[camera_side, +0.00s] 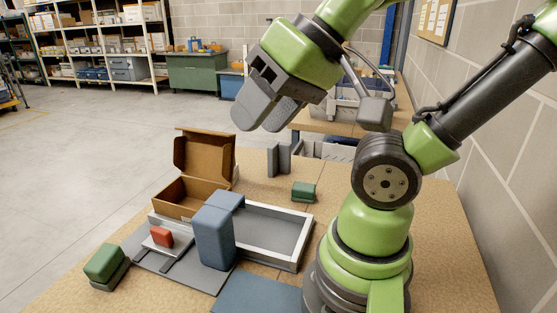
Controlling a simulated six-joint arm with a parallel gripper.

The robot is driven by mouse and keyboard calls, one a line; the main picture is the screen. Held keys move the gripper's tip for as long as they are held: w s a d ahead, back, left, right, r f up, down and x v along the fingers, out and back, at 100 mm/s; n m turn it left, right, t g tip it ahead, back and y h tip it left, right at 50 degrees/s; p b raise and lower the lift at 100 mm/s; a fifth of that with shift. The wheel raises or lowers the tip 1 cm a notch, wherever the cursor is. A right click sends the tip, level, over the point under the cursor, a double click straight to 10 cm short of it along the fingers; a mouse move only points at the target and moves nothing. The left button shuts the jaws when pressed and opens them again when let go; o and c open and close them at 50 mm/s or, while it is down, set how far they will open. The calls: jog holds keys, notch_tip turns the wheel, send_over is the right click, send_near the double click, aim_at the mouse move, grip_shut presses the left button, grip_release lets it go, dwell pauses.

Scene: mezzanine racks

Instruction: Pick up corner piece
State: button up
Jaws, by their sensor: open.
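A dark grey upright piece with two walls meeting at an angle, which looks like the corner piece (271,162), stands on the wooden table behind the grey tray. My gripper (263,122) is open and empty. In the picture its two broad grey fingers hang above and slightly left of the corner piece, clearly apart from it. The exact height and depth between them cannot be told from this single view.
A blue mat (257,294) lies in front. Table is clear around the corner piece.

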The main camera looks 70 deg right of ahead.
dwell(0.3)
jog(key=o, duration=0.9)
